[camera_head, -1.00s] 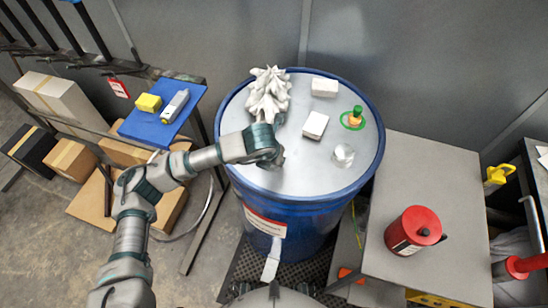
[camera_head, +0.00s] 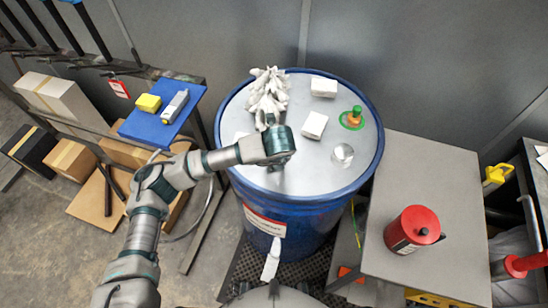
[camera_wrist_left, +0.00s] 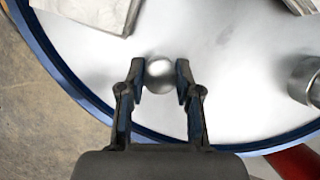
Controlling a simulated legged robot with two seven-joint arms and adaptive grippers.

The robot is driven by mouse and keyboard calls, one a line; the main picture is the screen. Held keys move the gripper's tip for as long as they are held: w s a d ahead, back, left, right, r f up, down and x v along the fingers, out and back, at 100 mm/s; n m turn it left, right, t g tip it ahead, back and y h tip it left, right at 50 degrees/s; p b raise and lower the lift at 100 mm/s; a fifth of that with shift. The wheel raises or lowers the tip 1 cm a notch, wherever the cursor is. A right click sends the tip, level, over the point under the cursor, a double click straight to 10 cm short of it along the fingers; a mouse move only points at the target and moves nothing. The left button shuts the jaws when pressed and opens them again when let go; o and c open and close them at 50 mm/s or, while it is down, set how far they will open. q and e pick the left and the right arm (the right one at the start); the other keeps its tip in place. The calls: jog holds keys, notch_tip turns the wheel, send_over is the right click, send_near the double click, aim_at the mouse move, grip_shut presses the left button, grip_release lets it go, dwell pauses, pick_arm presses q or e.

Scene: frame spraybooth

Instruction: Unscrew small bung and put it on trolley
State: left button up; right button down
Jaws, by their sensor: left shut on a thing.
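The small bung (camera_wrist_left: 159,76) is a round silvery piece over the drum lid, near the rim. My left gripper (camera_wrist_left: 160,82) is shut on it, one finger on each side. I cannot tell whether the bung still sits in its hole. In the head view my left gripper (camera_head: 276,168) points down at the front of the blue drum (camera_head: 300,215), and my wrist hides the bung. A larger silvery bung (camera_head: 342,155) is further right on the lid. My right gripper is not in view.
A grey-topped surface (camera_head: 430,175) at right carries a red can (camera_head: 413,228) and is otherwise clear. A blue-topped stand (camera_head: 150,130) is at left.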

pick_arm(q)
jog(key=shift+s+f, duration=0.1)
jog(key=n+y, duration=0.1)
jog(key=n, duration=0.3)
jog(key=shift+d+g+y+p, duration=0.1)
jog(key=shift+g+y+p, duration=0.2)
jog(key=shift+y+p, duration=0.1)
jog(key=o, duration=0.8)
jog(key=shift+c, duration=0.2)
